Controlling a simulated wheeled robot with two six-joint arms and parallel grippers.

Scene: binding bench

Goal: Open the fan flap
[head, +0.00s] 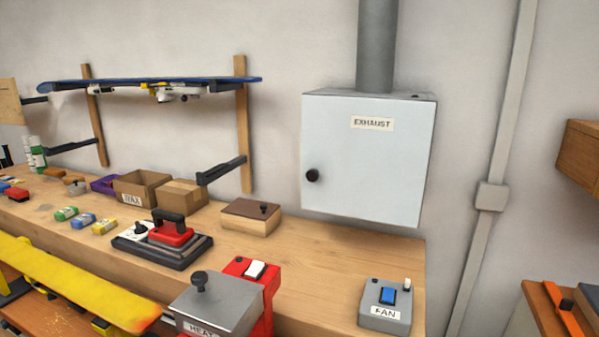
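A light grey box (368,160) labelled EXHAUST hangs on the wall, with a grey duct (376,45) rising from its top. Its front panel looks closed and has a black knob (312,175) at the lower left. A small grey switch box (385,318) labelled FAN sits at the right front end of the bench. Neither of my grippers shows in the head view.
On the wooden bench (320,262) stand a red unit (262,290) with a grey lidded box (212,300) labelled HEAT, a red iron (171,233) on a dark base, a wooden box (250,217) and cardboard boxes (140,188). A snowboard (150,82) rests on wall brackets.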

